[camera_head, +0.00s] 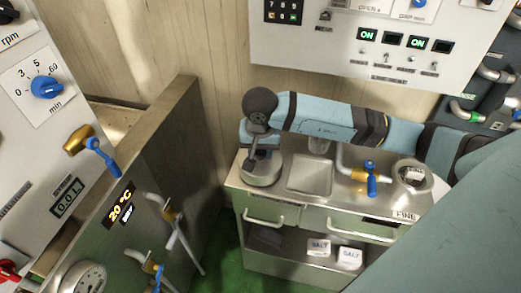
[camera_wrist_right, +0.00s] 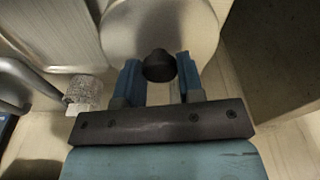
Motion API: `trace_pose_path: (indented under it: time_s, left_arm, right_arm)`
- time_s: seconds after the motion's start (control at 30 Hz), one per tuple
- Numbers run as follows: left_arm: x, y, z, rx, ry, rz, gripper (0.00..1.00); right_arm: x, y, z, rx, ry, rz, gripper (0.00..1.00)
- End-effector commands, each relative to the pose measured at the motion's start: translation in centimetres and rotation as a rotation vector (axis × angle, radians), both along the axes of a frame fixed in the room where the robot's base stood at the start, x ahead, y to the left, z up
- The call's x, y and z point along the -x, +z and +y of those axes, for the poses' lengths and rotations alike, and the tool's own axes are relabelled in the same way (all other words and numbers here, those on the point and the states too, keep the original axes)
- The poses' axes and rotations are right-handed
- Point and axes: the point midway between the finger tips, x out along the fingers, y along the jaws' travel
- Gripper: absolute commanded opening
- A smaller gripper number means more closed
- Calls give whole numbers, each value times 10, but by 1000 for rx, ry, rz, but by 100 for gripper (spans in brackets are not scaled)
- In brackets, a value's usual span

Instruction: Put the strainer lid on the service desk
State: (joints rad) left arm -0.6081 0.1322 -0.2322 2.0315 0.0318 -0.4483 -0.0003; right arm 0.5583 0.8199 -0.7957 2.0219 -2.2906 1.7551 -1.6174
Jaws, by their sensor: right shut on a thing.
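My right gripper (camera_head: 258,152) points down over the left end of the metal service desk (camera_head: 330,206). In the right wrist view its two blue fingers (camera_wrist_right: 158,75) are shut on the black knob (camera_wrist_right: 158,65) of the strainer lid, a round pale disc (camera_wrist_right: 160,22). In the head view the round metal lid (camera_head: 262,175) shows under the gripper, at the desk's left end. I cannot tell whether it touches the desk top or hangs just above it. My left gripper is not in view.
The desk has a sink (camera_head: 311,176), a tap with a blue handle (camera_head: 372,180) and a round cup (camera_head: 412,174) at right. Salt packs (camera_head: 318,247) lie on its lower shelf. A tall metal kettle panel (camera_head: 150,170) with protruding taps stands left. A control panel (camera_head: 370,60) hangs above.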

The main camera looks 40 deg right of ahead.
Motion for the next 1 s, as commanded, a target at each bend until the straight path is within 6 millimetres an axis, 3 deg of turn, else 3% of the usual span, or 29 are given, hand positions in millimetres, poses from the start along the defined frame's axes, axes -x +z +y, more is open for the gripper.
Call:
trace_pose_path:
  time_s: [0.4,0.43,0.5,0.53,0.83,1.0]
  left_arm:
    - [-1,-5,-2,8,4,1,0]
    - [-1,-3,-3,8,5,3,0]
    - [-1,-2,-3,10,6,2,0]
    - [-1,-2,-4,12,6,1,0]
    - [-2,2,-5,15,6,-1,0]
    - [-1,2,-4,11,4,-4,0]
  right_arm:
    - [0,-10,0,1,0,-2,5]
    - [0,-8,0,1,0,-1,42]
    - [0,-8,0,1,0,-1,58]
    - [0,-7,0,1,0,-1,60]
    - [0,-5,0,0,0,0,60]
    - [0,14,1,0,1,-5,60]
